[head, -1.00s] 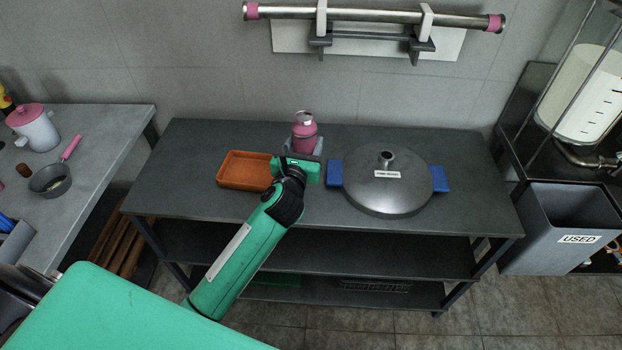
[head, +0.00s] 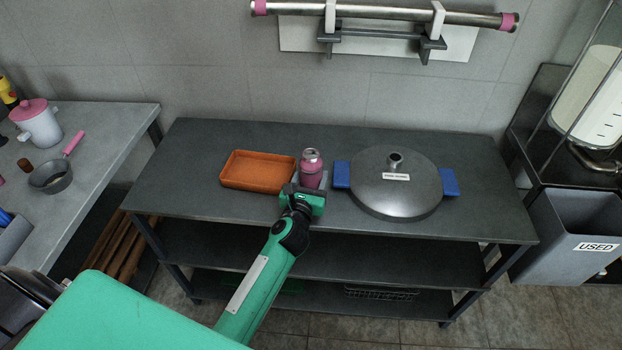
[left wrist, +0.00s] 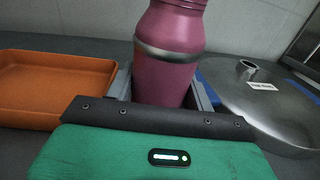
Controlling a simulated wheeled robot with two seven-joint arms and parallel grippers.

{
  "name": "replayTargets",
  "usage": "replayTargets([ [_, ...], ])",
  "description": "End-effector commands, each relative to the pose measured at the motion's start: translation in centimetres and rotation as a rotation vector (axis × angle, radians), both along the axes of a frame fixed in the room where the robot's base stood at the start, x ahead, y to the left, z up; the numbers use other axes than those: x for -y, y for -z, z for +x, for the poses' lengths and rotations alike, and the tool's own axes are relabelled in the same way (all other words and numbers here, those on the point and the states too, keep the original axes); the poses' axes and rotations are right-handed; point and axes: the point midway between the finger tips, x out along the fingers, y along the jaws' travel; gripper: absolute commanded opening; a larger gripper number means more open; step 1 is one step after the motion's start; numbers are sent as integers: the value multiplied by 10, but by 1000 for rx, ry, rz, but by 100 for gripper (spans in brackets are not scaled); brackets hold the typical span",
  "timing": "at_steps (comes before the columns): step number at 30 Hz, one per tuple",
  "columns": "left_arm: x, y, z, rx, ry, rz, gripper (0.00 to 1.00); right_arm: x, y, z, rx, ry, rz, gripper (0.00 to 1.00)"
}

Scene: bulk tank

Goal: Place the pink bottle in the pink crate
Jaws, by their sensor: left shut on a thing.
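The pink bottle (head: 310,168) stands upright at the dark table, between the orange tray and the metal lid. It has a metal band and also shows large in the left wrist view (left wrist: 168,70). My left gripper (head: 312,184) is shut on the bottle, with grey fingers on both sides of it. The bottle's base is hidden behind the gripper, so I cannot tell whether it touches the table. No pink crate is clearly visible. My right gripper is not in view.
An orange tray (head: 258,187) lies left of the bottle. A large metal lid (head: 395,195) with blue handles sits close on the right. A side table (head: 95,140) holds a pink-lidded pot (head: 40,128) and a pan (head: 50,180). A grey bin (head: 570,230) marked USED stands right.

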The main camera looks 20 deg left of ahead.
Motion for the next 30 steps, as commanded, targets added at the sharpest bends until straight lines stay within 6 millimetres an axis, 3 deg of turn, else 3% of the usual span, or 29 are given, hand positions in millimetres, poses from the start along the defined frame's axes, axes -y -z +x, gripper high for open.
replayTargets([
  [11, 0, 2, 0, 1, 0, 0, 23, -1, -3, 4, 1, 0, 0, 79],
  [12, 0, 2, 0, 0, 0, 0, 57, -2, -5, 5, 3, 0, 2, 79],
  [15, 0, 2, 0, 0, 0, 0, 75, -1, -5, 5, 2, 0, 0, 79],
  [27, 0, -2, 0, 1, 0, 0, 75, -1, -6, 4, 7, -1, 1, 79],
  [30, 2, 0, -12, -1, 1, 0, 75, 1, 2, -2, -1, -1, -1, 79],
])
